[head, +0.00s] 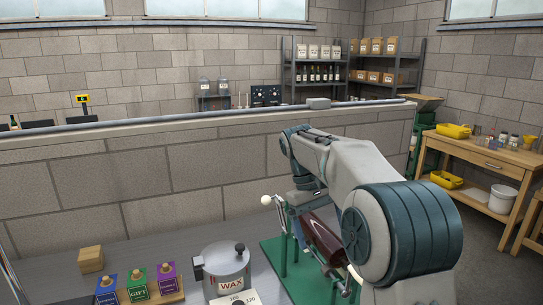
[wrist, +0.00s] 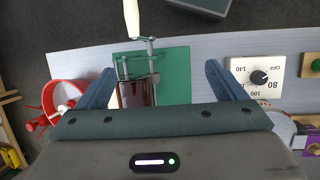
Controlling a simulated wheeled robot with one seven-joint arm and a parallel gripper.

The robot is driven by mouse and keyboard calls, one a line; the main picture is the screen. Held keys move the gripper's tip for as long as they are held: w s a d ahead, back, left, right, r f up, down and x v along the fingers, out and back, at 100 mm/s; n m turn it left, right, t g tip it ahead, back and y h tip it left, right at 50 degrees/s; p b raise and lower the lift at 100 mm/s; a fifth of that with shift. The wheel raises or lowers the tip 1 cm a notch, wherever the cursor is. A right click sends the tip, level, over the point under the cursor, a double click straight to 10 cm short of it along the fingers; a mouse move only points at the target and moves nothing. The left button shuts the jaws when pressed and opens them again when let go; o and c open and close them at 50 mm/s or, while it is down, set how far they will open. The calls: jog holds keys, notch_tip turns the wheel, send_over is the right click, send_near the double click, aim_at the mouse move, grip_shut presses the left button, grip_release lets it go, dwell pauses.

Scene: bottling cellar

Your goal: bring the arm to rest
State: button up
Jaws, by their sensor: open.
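Beyond and between the fingers is a green stand (wrist: 175,62) with metal fittings and a pale handle (wrist: 131,18). A dark red bottle-like object (head: 322,235) lies in this green stand (head: 273,247) in the head view. I cannot tell the exact height of the fingers above it.
A wax pot (head: 222,268) and a temperature dial box (wrist: 262,80) stand near the green stand. Blue (head: 107,291), green (head: 138,283) and purple (head: 167,279) boxes and a wooden block (head: 90,259) are at left. A block wall (head: 150,175) rises behind.

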jog(key=s+d+f+m+t+y, duration=0.1)
jog(key=s+d+f+m+t, duration=0.1)
jog(key=s, duration=1)
jog(key=s+d+f+m+t+y, duration=0.1)
jog(key=s+f+t, duration=0.3)
jog(key=s, duration=0.7)
notch_tip(320, 180, down, 3)
jog(key=shift+s+d+r+m+y, duration=0.15)
jog(key=shift+s+d+m+y, duration=0.2)
jog(key=shift+m+y, duration=0.2)
